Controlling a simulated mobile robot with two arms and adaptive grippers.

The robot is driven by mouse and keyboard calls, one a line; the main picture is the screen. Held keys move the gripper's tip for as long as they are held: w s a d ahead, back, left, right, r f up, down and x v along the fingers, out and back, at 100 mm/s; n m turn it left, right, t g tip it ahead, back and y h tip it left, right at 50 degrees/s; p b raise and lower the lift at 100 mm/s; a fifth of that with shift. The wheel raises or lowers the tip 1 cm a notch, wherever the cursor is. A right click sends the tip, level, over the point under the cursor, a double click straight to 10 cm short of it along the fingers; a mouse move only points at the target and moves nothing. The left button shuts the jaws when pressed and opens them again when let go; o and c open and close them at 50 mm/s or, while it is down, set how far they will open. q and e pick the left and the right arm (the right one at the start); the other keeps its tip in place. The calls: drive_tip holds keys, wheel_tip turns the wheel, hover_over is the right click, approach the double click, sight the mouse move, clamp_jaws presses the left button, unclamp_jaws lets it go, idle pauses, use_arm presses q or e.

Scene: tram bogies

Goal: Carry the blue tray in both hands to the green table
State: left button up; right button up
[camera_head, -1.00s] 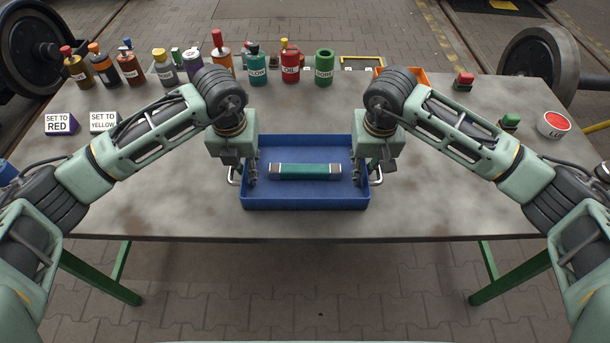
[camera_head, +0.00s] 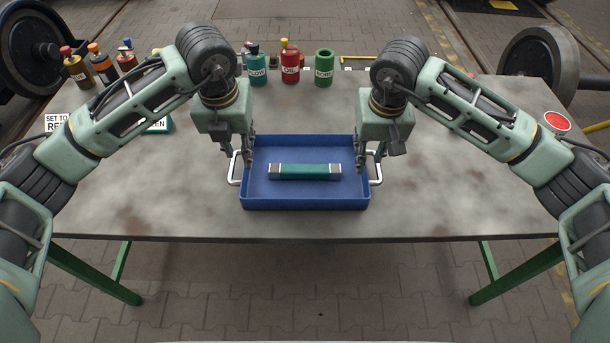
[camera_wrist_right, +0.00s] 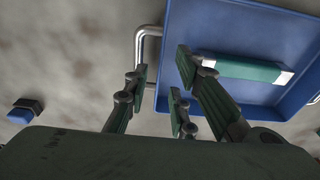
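The blue tray (camera_head: 305,203) lies flat on the grey-topped table (camera_head: 180,205), near its front edge. A green bar with pale ends (camera_head: 305,172) lies inside it. The tray has metal handles at its left end (camera_head: 232,170) and right end (camera_head: 377,170). My left gripper (camera_head: 238,158) is open above the left handle and tray edge. My right gripper (camera_head: 370,160) is open above the right handle. In the right wrist view, its fingers (camera_wrist_right: 163,62) stand apart near the handle (camera_wrist_right: 149,35) and tray wall, holding nothing. No separate green table is seen.
Bottles and a green cup (camera_head: 324,67) stand along the back of the table. A label block (camera_head: 157,126) is partly behind my left arm. A red-topped button (camera_head: 557,122) is at the right. The table has green legs (camera_head: 512,274).

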wheel_tip(320, 180, up, 6)
drive_tip(key=s, duration=0.1)
drive_tip(key=shift+r, duration=0.1)
drive_tip(key=shift+s, duration=0.1)
idle(0.5)
